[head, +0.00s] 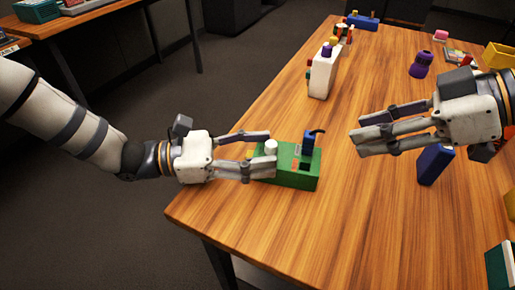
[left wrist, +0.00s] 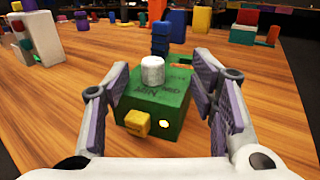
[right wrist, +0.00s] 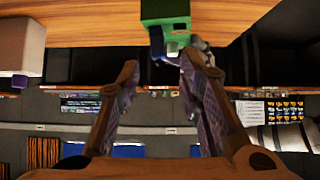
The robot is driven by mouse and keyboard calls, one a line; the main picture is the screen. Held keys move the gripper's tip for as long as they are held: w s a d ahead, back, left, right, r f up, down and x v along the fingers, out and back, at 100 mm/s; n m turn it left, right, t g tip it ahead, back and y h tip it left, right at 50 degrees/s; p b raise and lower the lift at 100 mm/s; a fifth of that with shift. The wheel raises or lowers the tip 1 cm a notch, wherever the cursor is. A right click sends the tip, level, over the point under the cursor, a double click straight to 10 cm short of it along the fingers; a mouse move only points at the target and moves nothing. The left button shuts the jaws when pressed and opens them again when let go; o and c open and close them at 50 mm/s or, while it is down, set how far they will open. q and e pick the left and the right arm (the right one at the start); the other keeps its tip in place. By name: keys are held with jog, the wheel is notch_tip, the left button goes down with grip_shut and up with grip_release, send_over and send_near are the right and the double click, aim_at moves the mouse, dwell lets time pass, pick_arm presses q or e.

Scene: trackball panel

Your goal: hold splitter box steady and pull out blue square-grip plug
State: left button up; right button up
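The green splitter box (head: 305,178) sits near the table's front-left edge. A blue plug (head: 308,146) with a short black cable stands upright in its top, and a white knob (head: 270,147) is nearer my left gripper. My left gripper (head: 272,150) is open, with one finger along each side of the box. In the left wrist view the box (left wrist: 150,105) lies between the fingers, and contact is unclear. The blue plug (left wrist: 160,40) shows behind the white knob (left wrist: 152,70). My right gripper (head: 360,137) is open and empty, right of the plug. The box's green end (right wrist: 165,12) shows in the right wrist view.
A dark blue block (head: 435,164) stands under my right gripper. A white box (head: 322,75) with coloured parts stands behind the splitter box. A purple item (head: 421,65) and a yellow bin (head: 499,56) are farther back. The table between the splitter box and the blue block is clear.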

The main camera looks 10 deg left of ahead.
pick_arm(q)
jog(key=c, duration=0.8)
pick_arm(e)
jog(key=shift+o, duration=0.8)
pick_arm(q)
jog(key=shift+a, duration=0.1)
pick_arm(e)
notch_tip(320, 180, up, 6)
jog(key=g+h, duration=0.3)
jog(key=h, duration=0.7)
send_over(315, 132)
jog(key=shift+n, duration=0.3)
notch_tip(315, 132, down, 12)
jog(key=shift+r, duration=0.15)
pick_arm(q)
jog(key=shift+f, duration=0.1)
pick_arm(e)
grip_shut()
